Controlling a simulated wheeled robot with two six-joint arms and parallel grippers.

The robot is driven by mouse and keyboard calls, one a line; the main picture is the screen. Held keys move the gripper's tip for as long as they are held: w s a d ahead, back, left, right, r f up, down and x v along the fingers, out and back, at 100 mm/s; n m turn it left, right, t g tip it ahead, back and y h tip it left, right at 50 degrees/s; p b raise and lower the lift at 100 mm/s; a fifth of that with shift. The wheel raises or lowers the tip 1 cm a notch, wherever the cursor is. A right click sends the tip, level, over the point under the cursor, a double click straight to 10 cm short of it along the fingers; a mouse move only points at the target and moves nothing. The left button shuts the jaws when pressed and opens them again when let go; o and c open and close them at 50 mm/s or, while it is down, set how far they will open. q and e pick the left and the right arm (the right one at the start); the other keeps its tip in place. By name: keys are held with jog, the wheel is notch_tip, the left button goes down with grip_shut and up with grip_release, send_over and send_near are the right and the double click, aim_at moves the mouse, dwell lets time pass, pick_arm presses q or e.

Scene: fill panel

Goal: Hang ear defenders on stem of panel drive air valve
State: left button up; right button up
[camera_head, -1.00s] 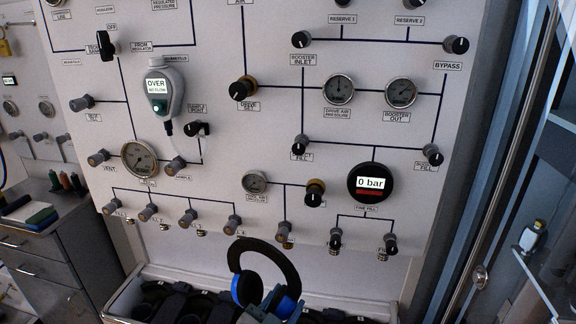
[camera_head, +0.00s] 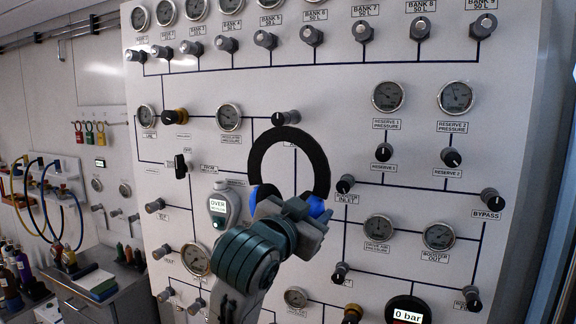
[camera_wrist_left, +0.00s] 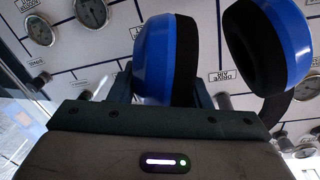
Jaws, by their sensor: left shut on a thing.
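The ear defenders (camera_head: 319,165) have a black arched headband and blue cups. My left gripper (camera_head: 292,207) is shut on one blue cup, which also shows between its fingers in the left wrist view (camera_wrist_left: 155,60). The other cup (camera_wrist_left: 282,45) hangs free to the right there. In the head view the headband arches upward in front of the panel. A dark knob on a stem (camera_head: 285,118), seemingly the panel drive air valve, shows just above the headband's top; its label is mostly hidden by the band. I cannot tell the depth gap between band and stem. My right gripper is out of view.
The white panel (camera_head: 350,75) carries many gauges and protruding knobs. A regulator gauge (camera_head: 228,117) is left of the stem, and a grey handheld meter (camera_head: 222,205) hangs lower left. The booster inlet knob (camera_head: 345,184) is close right of the headband.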

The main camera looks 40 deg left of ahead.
pick_arm(q)
jog(key=s+a+r, duration=0.1)
jog(key=r, duration=0.1)
jog(key=s+a+r+n+y, duration=0.1)
jog(key=r, duration=0.1)
jog(key=s+a+r+y+p, duration=0.1)
jog(key=r, duration=0.1)
jog(key=shift+r, duration=0.2)
jog(key=shift+x, duration=1.25)
jog(key=shift+f+x, duration=0.35)
jog(key=shift+x, duration=1.25)
jog(key=shift+f+x, duration=0.4)
jog(key=shift+x, duration=1.2)
jog(key=shift+f+x, duration=0.35)
jog(key=shift+x, duration=1.25)
jog(key=o, duration=1.2)
jog(key=shift+o, duration=0.2)
jog(key=shift+s, duration=0.1)
